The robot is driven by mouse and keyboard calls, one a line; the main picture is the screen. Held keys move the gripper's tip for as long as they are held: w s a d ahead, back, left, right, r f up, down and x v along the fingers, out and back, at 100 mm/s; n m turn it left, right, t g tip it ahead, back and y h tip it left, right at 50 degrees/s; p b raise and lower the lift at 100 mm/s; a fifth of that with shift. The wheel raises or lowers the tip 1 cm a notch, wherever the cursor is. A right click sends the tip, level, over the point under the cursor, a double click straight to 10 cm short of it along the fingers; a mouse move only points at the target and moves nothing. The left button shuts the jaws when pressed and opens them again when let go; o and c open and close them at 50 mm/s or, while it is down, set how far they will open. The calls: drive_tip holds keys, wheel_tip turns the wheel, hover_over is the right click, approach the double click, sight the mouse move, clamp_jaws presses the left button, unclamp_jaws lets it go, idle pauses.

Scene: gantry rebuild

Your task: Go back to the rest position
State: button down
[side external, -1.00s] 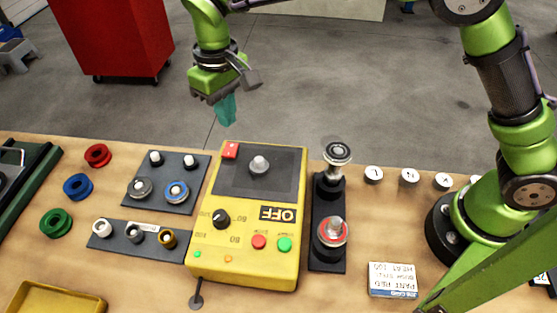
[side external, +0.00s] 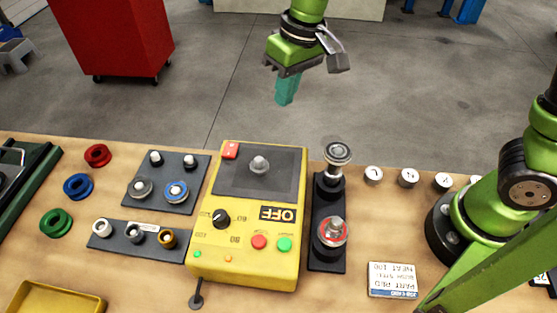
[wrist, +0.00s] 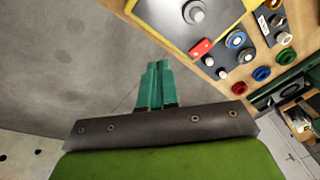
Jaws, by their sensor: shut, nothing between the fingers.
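My gripper (side external: 286,90) hangs in the air above the grey floor, beyond the far edge of the workbench, with its teal fingers pointing down. In the wrist view the two teal fingers (wrist: 158,86) lie side by side, shut with nothing between them. My gripper touches nothing. The yellow control box (side external: 245,215) with its OFF label stands on the bench in front of it in the side view.
The wooden bench (side external: 385,220) holds red (side external: 97,155), blue (side external: 77,187) and green (side external: 56,222) rings, a dark post stand (side external: 328,255), a card (side external: 392,280) and a yellow tray (side external: 48,300). A red cabinet (side external: 110,38) stands behind. The air around my gripper is clear.

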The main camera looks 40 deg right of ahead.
drive_tip(key=s+d+r+m+t, duration=0.2)
drive_tip(key=s+d+t, duration=0.1)
drive_tip(key=s+d, duration=0.3)
drive_tip(key=s+d+r+m+t, duration=0.2)
drive_tip(key=s+d+r+m, duration=0.1)
drive_tip(key=s+d, duration=0.4)
drive_tip(key=shift+d+t, duration=0.4)
drive_tip(key=shift+d, duration=0.6)
drive_tip(key=shift+s, duration=0.1)
